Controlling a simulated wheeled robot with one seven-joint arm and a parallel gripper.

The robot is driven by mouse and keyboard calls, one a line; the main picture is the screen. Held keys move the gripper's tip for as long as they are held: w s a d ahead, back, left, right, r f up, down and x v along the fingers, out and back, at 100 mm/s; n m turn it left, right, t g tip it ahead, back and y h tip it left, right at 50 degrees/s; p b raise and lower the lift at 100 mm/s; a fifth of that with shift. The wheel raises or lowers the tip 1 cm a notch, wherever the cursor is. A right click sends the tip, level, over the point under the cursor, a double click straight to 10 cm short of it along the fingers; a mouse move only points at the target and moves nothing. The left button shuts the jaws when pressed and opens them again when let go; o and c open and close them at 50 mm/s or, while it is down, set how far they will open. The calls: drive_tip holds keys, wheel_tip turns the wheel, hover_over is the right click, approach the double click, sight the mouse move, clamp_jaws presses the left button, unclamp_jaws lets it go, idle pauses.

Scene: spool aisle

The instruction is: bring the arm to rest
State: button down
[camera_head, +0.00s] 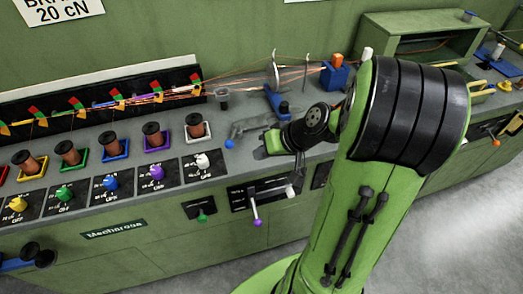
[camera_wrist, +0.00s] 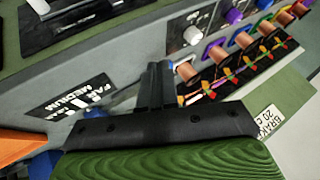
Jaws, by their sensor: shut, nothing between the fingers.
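My arm, green with black bands, reaches over the front of the bench in the head view. My gripper (camera_head: 260,152) is at the end of the bent arm, over the bench's grey top, right of the white-framed spool holder. In the wrist view my gripper (camera_wrist: 158,75) shows its dark fingers together with nothing between them. The fingers appear clear of the spools and knobs. The wrist itself is partly hidden by the arm in the head view.
Copper spools (camera_head: 154,134) in coloured frames line the bench, with coloured knobs (camera_head: 157,173) in front. A purple-tipped lever (camera_head: 255,208) sticks out of the bench front below my gripper. A blue block with an orange top (camera_head: 335,74) and taut wires stand behind. Grey floor is clear at right.

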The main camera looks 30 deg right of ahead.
drive_tip(key=s+a+r+n+h+p, duration=0.1)
drive_tip(key=s+a+r+h+p, duration=0.1)
drive_tip(key=s+a+r, duration=0.2)
drive_tip(key=s+a+r+n+g+h+p, duration=0.1)
drive_tip(key=s+a+r+h+p, duration=0.1)
drive_tip(key=s+a+r, duration=0.3)
drive_tip(key=s+r+p, duration=0.1)
drive_tip(key=s+r, duration=0.3)
drive_tip(key=s, duration=0.2)
drive_tip(key=shift+s+a+r, duration=0.3)
drive_tip(key=shift+s+r, duration=0.05)
drive_tip(key=shift+r, duration=0.05)
